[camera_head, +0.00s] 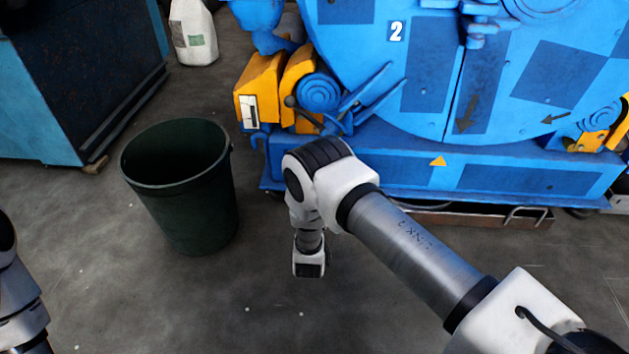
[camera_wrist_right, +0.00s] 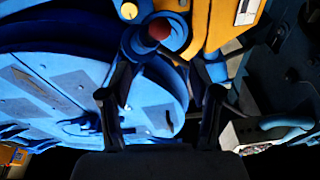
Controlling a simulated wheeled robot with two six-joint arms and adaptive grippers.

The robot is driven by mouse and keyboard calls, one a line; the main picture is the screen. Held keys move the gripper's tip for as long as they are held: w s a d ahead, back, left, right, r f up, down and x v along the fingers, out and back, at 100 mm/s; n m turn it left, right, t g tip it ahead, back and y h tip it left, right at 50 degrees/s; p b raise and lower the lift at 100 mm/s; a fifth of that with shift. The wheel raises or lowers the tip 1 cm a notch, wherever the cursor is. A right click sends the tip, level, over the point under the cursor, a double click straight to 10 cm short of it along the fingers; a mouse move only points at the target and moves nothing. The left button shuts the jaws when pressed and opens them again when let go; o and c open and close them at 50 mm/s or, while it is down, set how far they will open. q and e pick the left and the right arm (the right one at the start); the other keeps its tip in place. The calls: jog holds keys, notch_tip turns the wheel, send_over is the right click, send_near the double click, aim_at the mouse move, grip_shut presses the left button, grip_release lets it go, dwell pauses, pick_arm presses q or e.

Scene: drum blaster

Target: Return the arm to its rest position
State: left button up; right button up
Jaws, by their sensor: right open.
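My right arm comes in from the lower right in the head view and bends in front of the blue drum blaster (camera_head: 440,90). Its white wrist end (camera_head: 310,262) hangs over the floor between the machine and a bin; the fingers cannot be made out there. In the right wrist view my right gripper (camera_wrist_right: 160,95) is open, with two dark fingers apart and nothing between them. The blue machine also fills much of that view (camera_wrist_right: 60,75), with a dark red round knob (camera_wrist_right: 158,29) beyond the fingers. Of my left arm, only a link shows at the head view's lower left edge.
A dark green bin (camera_head: 190,205) stands left of my right wrist. A teal cabinet (camera_head: 75,80) is at the upper left, and a white container (camera_head: 193,32) stands behind. Yellow machine parts (camera_head: 262,88) stick out near my arm's bend. The front floor is clear.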

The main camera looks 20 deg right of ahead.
jog(key=shift+r, duration=0.1)
jog(key=s+d+r+p, duration=0.1)
jog(key=d+r+p, duration=0.3)
jog(key=r+p, duration=0.15)
jog(key=s+a+f+n+g+y+p, duration=0.1)
jog(key=s+a+f+n+g+y, duration=0.15)
jog(key=s+g, duration=0.65)
jog(key=s+a+f+n+g+y+p, duration=0.15)
jog(key=s+f+y, duration=0.25)
jog(key=s, duration=1.2)
jog(key=s+a+f+n+g+y+p, duration=0.1)
jog(key=s+a+f+n+g+y, duration=0.15)
jog(key=s+g, duration=0.7)
jog(key=s+r+t+p, duration=0.1)
jog(key=r+p, duration=1.7)
jog(key=p, duration=0.1)
jog(key=s+r+t+p, duration=0.1)
jog(key=s+r+p, duration=0.1)
jog(key=r+p, duration=1.7)
jog(key=shift+s+d+r, duration=0.25)
jog(key=shift+s, duration=0.05)
